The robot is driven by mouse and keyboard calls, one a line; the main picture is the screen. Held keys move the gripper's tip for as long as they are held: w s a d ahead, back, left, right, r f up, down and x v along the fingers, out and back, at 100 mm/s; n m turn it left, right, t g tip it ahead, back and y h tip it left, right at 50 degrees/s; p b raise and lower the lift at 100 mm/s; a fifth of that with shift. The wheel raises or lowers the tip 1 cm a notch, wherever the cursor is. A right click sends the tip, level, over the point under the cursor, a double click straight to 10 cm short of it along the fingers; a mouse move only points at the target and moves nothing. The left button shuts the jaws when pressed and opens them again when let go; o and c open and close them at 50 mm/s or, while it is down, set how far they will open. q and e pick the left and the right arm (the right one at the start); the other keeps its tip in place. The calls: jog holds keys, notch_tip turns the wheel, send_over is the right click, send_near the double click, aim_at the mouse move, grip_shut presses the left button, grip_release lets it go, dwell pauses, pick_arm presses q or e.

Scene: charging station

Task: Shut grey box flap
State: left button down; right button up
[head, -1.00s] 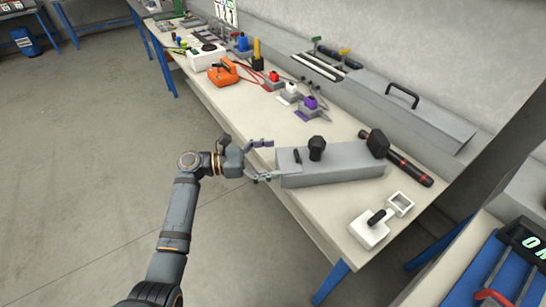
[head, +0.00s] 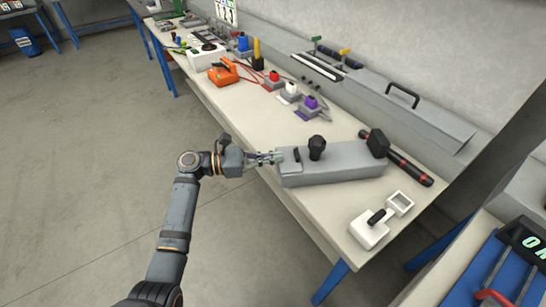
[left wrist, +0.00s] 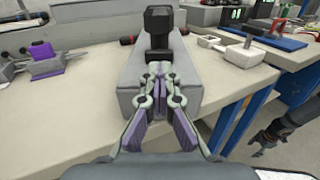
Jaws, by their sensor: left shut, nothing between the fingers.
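The grey box (head: 335,168) is a long low block near the front edge of the workbench, with a black knob (head: 316,147) on top and a small black handle at its left end. I cannot tell which part is the flap. My left gripper (head: 280,157) is shut and empty, its fingertips right at the box's left end. In the left wrist view the shut fingers (left wrist: 160,80) point at the grey box (left wrist: 190,88), covering part of its near end, with the black knob (left wrist: 158,30) beyond. Whether they touch is unclear.
A black and red hammer (head: 405,165) lies at the box's right end. A white block with an open frame (head: 369,230) is at the front right. Purple, white and red coloured pieces stand behind. A long grey case (head: 410,108) lines the wall.

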pick_arm(q)
grip_release()
dwell(0.7)
jog(key=s+a, duration=0.2)
jog(key=a, duration=1)
jog(key=shift+d, duration=0.1)
